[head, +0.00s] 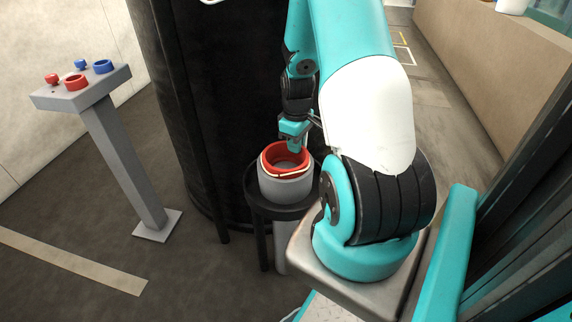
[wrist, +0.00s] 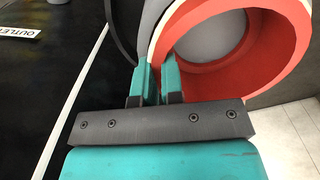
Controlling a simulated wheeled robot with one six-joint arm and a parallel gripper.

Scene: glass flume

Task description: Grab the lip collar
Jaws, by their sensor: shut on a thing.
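The lip collar (head: 289,159) is a thick red ring with a thin cream band near its lower edge. It sits on top of a grey round body (head: 286,187). In the wrist view the red collar (wrist: 283,75) fills the upper right, its opening showing a grey inside. My gripper (head: 291,143) reaches down to the collar's far rim. In the wrist view my teal fingers (wrist: 157,83) are on either side of the collar's wall, shut on it. The fingertips are partly hidden by the rim.
The grey body stands on a small round black stand (head: 257,206) close against a large black cylinder (head: 215,90).

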